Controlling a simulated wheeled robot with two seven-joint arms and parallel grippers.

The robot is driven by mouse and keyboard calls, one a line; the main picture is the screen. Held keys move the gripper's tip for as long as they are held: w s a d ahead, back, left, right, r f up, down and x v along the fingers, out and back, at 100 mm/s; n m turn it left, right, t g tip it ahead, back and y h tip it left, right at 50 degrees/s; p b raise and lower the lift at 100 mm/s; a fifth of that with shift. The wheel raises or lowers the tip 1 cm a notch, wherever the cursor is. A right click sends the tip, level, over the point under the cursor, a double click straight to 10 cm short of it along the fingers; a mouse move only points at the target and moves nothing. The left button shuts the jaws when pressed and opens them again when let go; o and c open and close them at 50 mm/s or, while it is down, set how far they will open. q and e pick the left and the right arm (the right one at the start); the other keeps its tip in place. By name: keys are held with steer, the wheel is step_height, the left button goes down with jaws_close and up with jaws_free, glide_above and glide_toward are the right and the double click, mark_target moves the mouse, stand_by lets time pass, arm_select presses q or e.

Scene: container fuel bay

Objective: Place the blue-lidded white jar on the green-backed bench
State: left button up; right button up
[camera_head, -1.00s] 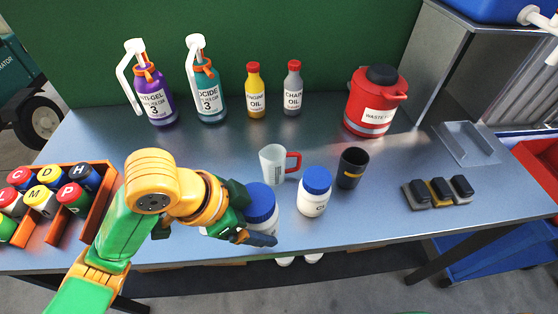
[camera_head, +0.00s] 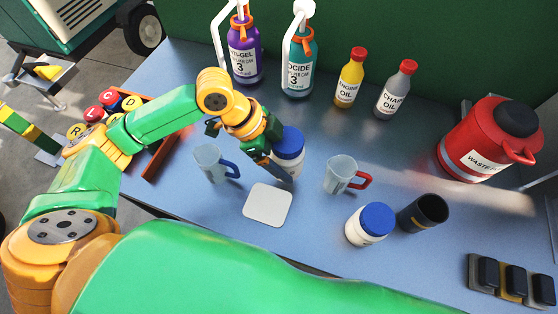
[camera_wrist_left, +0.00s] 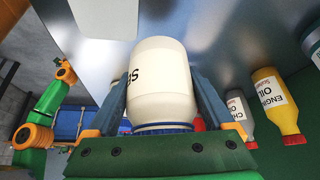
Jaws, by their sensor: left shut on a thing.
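The blue-lidded white jar (camera_head: 289,150) is between the fingers of my left gripper (camera_head: 268,157), which is shut on it. In the left wrist view the jar (camera_wrist_left: 160,80) looks upright relative to the fingers, its blue lid nearest the palm and its label partly turned away. The green-backed bench (camera_head: 330,240) has a blue-grey top and a green back panel (camera_head: 400,25). The jar shows over the bench top, behind a pale square mat; I cannot tell whether its base touches. A second blue-lidded white jar (camera_head: 370,224) stands nearer the front. My right gripper does not show.
A blue-handled cup (camera_head: 211,163) stands left of the square mat (camera_head: 267,205), and a red-handled cup (camera_head: 342,174) stands right. A dark cup (camera_head: 423,212) stands beside the second jar. Purple (camera_head: 244,60) and teal bottles (camera_head: 298,65), oil bottles (camera_head: 350,80) and a red waste can (camera_head: 485,140) stand behind.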

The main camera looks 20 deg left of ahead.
arm_select(q)
steer(key=f, duration=0.1)
steer(key=a+f, duration=0.1)
steer(key=f, duration=0.1)
steer(key=f+p, duration=0.1)
steer(key=f, duration=0.1)
steer(key=shift+w+a, duration=0.25)
steer(key=shift+a, duration=0.15)
steer(key=shift+w+f, duration=0.1)
steer(key=shift+f, duration=0.3)
steer(key=shift+f, duration=0.1)
steer(key=o, duration=1.3)
steer(key=shift+o, duration=0.2)
